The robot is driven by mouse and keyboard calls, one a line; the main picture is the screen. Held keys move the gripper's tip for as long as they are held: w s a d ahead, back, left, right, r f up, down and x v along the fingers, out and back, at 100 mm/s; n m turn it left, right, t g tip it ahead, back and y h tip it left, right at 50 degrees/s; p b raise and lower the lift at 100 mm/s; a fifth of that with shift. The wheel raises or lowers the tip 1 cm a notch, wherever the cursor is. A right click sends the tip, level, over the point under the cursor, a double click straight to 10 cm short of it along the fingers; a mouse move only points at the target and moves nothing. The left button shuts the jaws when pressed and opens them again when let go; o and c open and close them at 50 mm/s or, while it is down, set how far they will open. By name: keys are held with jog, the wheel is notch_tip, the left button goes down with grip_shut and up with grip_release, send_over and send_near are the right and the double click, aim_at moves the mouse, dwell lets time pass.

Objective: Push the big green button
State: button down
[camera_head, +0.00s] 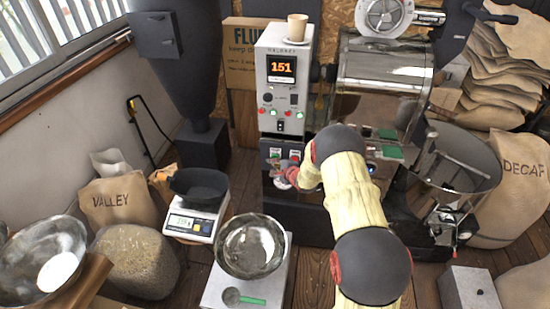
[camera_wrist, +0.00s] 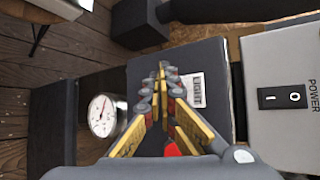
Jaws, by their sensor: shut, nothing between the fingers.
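My gripper (camera_head: 285,175) is in front of the dark lower box (camera_head: 268,200) of the roaster's control column. A small green patch (camera_head: 274,153) and a red one show on the lower box just above my gripper, too small to tell as buttons. A red round part (camera_wrist: 172,150) is partly hidden behind my fingers. No green button shows in the wrist view.
The column's upper panel (camera_head: 283,90) shows "151" and small buttons. In the wrist view a dial gauge (camera_wrist: 103,115) is at left and a POWER switch (camera_wrist: 283,97) at right. A metal bowl (camera_head: 250,246) and a scale (camera_head: 194,222) stand left of my arm.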

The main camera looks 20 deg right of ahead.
jog(key=shift+s+a, duration=0.15)
jog(key=s+a, duration=0.1)
jog(key=s+p, duration=0.1)
jog(key=s+a, duration=0.1)
jog(key=s, duration=0.1)
jog(key=shift+a+p, duration=0.3)
jog(key=shift+a, duration=0.05)
dwell(0.4)
dwell(0.6)
